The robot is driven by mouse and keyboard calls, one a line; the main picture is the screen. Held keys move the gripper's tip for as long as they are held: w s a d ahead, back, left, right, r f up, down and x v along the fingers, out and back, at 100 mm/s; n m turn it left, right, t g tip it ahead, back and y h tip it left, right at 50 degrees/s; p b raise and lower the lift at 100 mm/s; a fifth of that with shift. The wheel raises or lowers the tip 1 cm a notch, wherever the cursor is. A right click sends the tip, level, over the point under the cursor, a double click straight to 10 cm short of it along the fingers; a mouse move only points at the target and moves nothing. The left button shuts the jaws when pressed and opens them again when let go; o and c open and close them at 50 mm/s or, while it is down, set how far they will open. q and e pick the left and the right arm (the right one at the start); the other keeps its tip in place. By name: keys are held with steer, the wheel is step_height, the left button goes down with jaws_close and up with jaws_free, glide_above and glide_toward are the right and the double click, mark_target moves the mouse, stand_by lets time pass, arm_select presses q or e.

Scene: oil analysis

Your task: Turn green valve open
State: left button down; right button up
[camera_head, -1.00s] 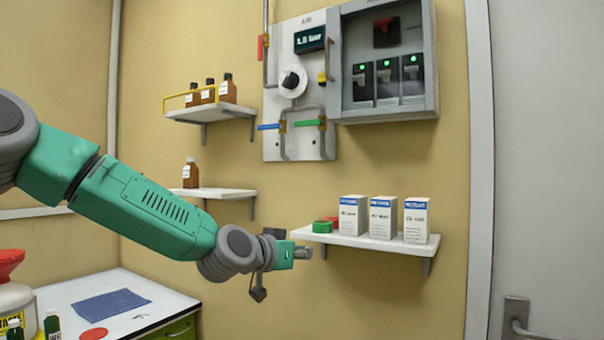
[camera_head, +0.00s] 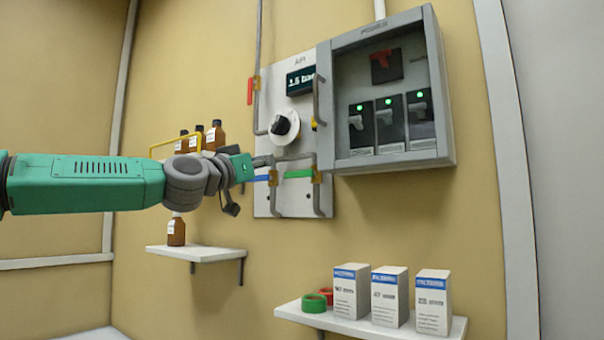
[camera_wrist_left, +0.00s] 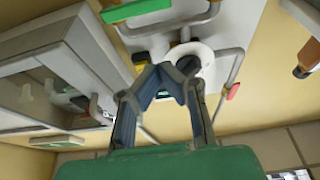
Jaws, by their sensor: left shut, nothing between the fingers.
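The green valve (camera_head: 299,173) is a horizontal lever on the lower part of the grey air panel. It also shows at the top edge of the left wrist view (camera_wrist_left: 137,10). My left gripper (camera_head: 265,160) is shut and empty, just left of and slightly above the green lever. The two appear apart, but the depth gap is hard to tell. In the left wrist view the fingers (camera_wrist_left: 168,72) meet in front of the panel, below the green lever in the picture. My right gripper is not in view.
A blue lever (camera_head: 260,178) sits beside the green one, close under my gripper. A dial knob (camera_head: 285,127), red lever (camera_head: 250,91) and display (camera_head: 300,81) are above. A power box (camera_head: 390,90) juts out at right. Shelves with bottles (camera_head: 176,232) and boxes (camera_head: 390,296) stand below.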

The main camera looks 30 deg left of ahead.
arm_select(q)
steer(key=s, duration=0.1)
step_height(320, 180, up, 3)
steer(key=p, duration=0.3)
glide_above(300, 174)
steer(key=a, duration=0.3)
steer(key=f, duration=0.3)
steer(key=shift+s+d+f, duration=0.2)
steer(key=shift+f, duration=0.1)
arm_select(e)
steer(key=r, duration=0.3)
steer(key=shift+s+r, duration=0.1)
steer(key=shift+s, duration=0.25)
arm_select(q)
steer(key=shift+w, duration=0.1)
